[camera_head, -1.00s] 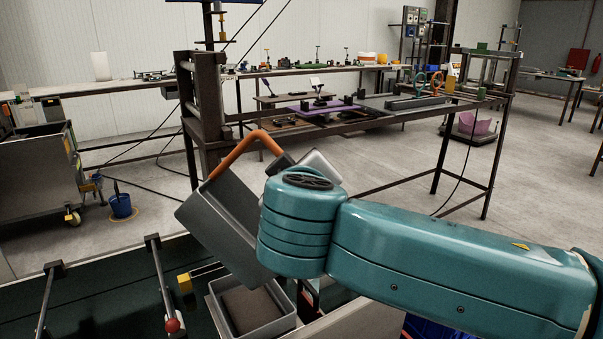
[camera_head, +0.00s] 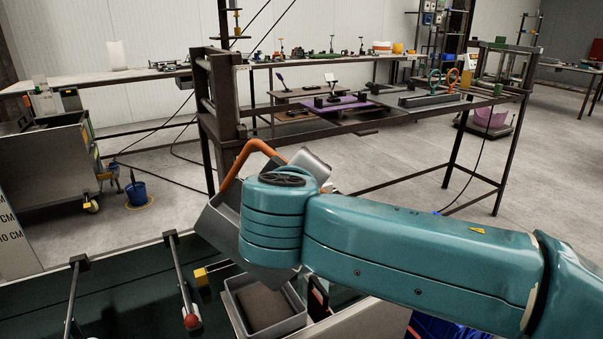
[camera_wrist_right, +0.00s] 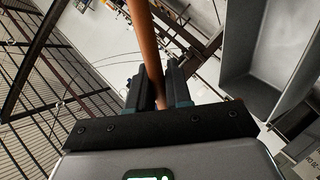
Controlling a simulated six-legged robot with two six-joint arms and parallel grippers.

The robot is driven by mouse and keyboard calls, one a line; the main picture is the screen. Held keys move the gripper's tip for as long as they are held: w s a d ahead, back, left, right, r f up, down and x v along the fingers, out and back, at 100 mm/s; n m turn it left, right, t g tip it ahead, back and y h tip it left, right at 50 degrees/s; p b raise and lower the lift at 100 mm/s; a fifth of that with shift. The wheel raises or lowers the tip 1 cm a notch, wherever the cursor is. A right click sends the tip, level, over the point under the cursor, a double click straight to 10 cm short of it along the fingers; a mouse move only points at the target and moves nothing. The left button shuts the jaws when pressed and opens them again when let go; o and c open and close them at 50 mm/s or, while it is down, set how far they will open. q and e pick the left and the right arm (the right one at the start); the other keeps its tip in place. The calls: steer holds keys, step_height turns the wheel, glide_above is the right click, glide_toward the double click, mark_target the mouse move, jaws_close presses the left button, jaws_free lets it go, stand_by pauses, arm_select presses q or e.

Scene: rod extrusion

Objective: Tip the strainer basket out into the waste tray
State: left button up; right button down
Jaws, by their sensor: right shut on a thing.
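The strainer basket is a grey open box (camera_head: 217,218) with an orange handle (camera_head: 240,158), held tilted in the middle of the head view. My right gripper is shut on the handle; its jaws (camera_wrist_right: 157,88) show around it in the right wrist view. The waste tray (camera_head: 298,320) is a grey box below the basket, with a flat brown surface inside. My right wrist hides part of the basket. My left gripper is not in view.
A green-black surface (camera_head: 120,300) with two upright-ended rods (camera_head: 182,270), one with a red ball, lies left of the tray. A yellow block (camera_head: 213,273) sits close to the tray. A blue crate (camera_head: 450,328) is at lower right. A dark-framed bench (camera_head: 370,120) stands behind.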

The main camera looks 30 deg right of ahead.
steer(key=shift+w+a+r+p, duration=0.3)
steer(key=shift+r+p, duration=0.25)
steer(key=shift+p, duration=0.5)
steer(key=shift+w+a+r+n+g+h+p, duration=0.35)
steer(key=shift+n+p, duration=0.25)
steer(key=shift+p, duration=0.45)
steer(key=shift+w+a+p, duration=0.25)
steer(key=shift+p, duration=0.15)
steer(key=shift+f, duration=0.1)
